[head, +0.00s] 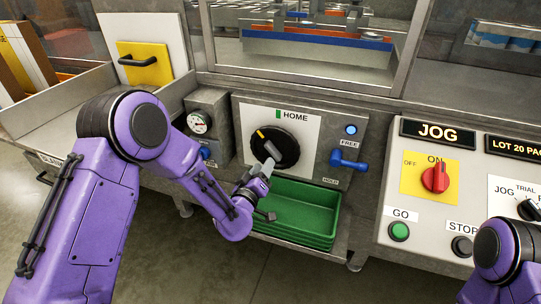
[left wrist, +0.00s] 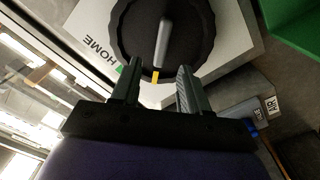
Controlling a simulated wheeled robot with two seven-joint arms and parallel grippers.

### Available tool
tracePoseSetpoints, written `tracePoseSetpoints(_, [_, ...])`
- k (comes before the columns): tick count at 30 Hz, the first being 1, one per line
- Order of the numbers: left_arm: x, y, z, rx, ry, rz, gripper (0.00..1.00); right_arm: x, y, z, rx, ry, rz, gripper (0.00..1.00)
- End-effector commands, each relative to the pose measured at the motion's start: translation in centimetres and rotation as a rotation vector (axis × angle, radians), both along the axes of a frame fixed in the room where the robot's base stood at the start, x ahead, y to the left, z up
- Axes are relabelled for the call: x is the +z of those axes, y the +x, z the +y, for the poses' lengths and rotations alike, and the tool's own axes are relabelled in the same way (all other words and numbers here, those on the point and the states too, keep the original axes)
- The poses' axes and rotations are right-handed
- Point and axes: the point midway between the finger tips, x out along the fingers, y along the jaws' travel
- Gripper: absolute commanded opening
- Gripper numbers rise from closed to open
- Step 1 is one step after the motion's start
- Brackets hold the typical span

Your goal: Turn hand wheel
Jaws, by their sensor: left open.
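The black hand wheel (head: 288,145) is on the white plate marked HOME (head: 300,130) in the head view. Its yellow mark (head: 261,134) points up and left, to the left of the green HOME mark (head: 278,114). My left gripper (head: 268,167) is open in front of the wheel's lower left part and hides some of it. In the left wrist view, the wheel (left wrist: 190,45) lies past the open fingers (left wrist: 159,68); its grey bar (left wrist: 162,40) and yellow tip line up with the gap between them. I cannot tell whether they touch. My right gripper is out of view.
A gauge (head: 198,122) is left of the wheel plate. A blue lever (head: 348,160) and blue FREE light (head: 351,130) are on its right. A green tray (head: 305,208) sits below. The JOG panel (head: 437,132) with a red knob (head: 435,179) stands at right.

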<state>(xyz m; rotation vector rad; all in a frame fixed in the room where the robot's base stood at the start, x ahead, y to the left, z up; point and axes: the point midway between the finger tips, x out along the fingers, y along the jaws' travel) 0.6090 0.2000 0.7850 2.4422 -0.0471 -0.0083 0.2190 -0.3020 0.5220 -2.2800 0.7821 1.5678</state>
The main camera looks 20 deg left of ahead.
Motion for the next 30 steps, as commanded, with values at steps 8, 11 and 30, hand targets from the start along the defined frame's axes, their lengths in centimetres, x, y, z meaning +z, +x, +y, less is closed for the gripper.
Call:
tracePoseSetpoints(8, [0.0,5.9,-0.1,0.002,0.001,0.002,0.45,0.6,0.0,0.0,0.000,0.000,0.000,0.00])
tracePoseSetpoints(11, [-0.1,7.0,-0.2,0.002,0.000,0.003,0.45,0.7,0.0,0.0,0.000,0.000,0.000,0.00])
tracePoseSetpoints(30, [-0.2,7.5,-0.2,0.002,0.002,0.005,0.00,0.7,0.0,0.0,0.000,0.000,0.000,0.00])
